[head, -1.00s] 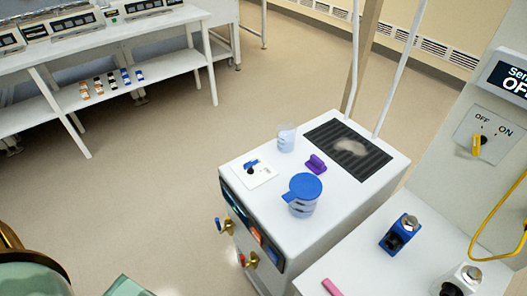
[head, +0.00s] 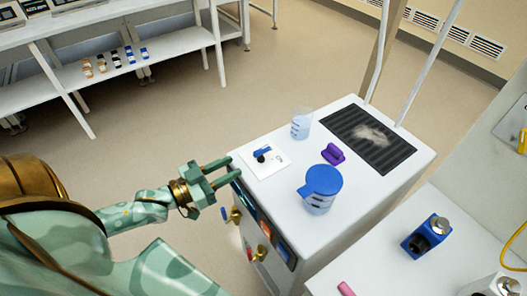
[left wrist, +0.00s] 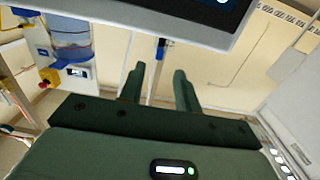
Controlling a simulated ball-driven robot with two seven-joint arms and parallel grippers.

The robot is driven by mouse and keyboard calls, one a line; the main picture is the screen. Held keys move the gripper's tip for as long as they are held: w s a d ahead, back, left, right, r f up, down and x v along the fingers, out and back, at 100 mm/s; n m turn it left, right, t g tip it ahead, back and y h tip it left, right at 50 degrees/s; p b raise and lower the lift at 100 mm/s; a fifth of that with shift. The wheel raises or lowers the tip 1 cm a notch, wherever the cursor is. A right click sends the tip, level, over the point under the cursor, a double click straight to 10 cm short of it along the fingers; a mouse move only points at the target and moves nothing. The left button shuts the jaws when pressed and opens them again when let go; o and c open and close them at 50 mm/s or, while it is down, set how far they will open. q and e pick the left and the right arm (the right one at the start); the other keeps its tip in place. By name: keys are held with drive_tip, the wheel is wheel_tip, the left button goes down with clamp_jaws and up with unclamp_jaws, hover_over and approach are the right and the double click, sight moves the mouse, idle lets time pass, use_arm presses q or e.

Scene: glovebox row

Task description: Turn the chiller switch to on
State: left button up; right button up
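A blue lever with a black hub sits on a white switch plate (head: 279,157) on top of a white cabinet (head: 285,190), near its left edge. I cannot read its marks or tell its setting, nor confirm that it is the chiller switch. My left gripper (head: 235,167) is open and empty just left of this plate, its fingertips by the cabinet's edge, apart from the lever. In the left wrist view the gripper's two fingers (left wrist: 158,72) are spread, with nothing held between them. My right gripper is not in view.
A blue-lidded jug (head: 321,190), a beaker (head: 301,124) and a purple object (head: 333,153) stand on the cabinet near the plate. Brass taps (head: 235,215) stick out of its front. A yellow switch (head: 522,141) on a wall panel is cut off at the right.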

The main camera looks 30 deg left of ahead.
sight(254, 156)
use_arm(q)
drive_tip(key=b+x, duration=0.2)
drive_tip(key=x, duration=0.8)
drive_tip(key=shift+w+f, duration=0.1)
drive_tip(key=shift+w, duration=0.05)
drive_tip(key=shift+w+d, duration=0.1)
drive_tip(key=shift+w, duration=0.15)
clamp_jaws()
